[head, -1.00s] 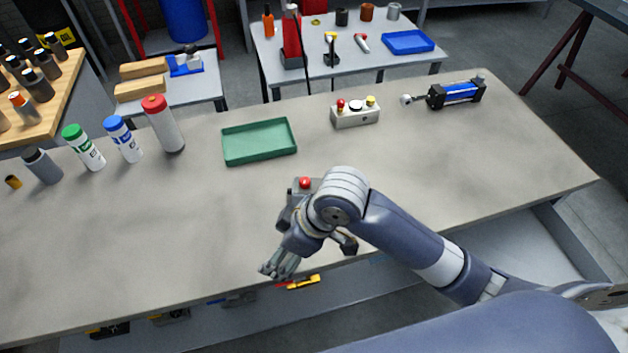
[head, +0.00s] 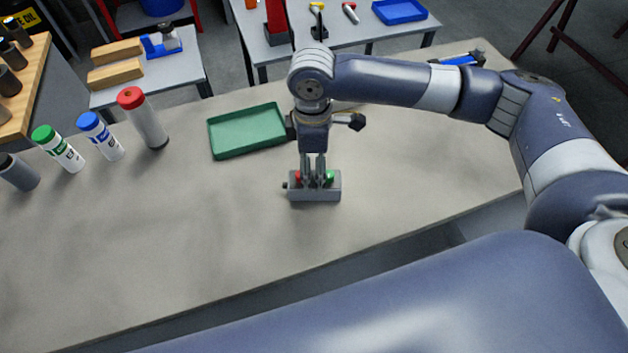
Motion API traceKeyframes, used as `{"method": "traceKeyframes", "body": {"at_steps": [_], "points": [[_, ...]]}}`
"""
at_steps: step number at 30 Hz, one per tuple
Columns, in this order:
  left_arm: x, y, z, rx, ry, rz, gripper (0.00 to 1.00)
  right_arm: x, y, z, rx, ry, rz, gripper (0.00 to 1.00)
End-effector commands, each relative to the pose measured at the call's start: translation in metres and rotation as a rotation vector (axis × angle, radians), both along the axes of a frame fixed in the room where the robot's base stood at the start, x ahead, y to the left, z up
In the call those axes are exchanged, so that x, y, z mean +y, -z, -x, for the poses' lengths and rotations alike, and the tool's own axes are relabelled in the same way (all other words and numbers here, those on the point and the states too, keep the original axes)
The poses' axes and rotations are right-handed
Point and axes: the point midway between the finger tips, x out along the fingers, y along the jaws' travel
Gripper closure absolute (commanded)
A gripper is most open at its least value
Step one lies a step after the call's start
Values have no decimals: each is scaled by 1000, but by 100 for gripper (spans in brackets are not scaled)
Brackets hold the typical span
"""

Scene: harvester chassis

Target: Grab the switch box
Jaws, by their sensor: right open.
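A grey switch box (head: 315,194) with a red button at its left and a green button at its right lies on the grey workbench (head: 200,235), near the middle of the head view. My right gripper (head: 314,178) points down over this box, its fingers between the two buttons. The fingers hide the middle of the box's top, and I cannot tell whether they touch it. The gripper is open and holds nothing. My left gripper is not in view.
A green tray (head: 246,132) lies behind and left of the box. Red-capped (head: 142,118), blue-capped (head: 100,136) and green-capped (head: 58,149) bottles stand at the left. A blue cylinder part (head: 458,60) lies at the back right. The bench's front left is clear.

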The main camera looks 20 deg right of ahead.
Motion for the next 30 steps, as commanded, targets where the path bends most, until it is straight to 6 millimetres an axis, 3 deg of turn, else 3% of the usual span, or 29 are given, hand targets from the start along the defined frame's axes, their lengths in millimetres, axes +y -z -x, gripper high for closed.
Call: {"method": "traceKeyframes", "body": {"at_steps": [8,16,25,26,30], "points": [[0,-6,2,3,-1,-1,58,1,24,1,0,0,0,28],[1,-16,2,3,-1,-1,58,1,62,3,-1,0,0,28],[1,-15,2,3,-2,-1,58,1,70,2,-3,-2,-1,28],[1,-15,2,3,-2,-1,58,1,70,2,-3,-2,-1,31],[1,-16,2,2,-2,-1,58,1,69,2,-3,-2,-1,62]]}}
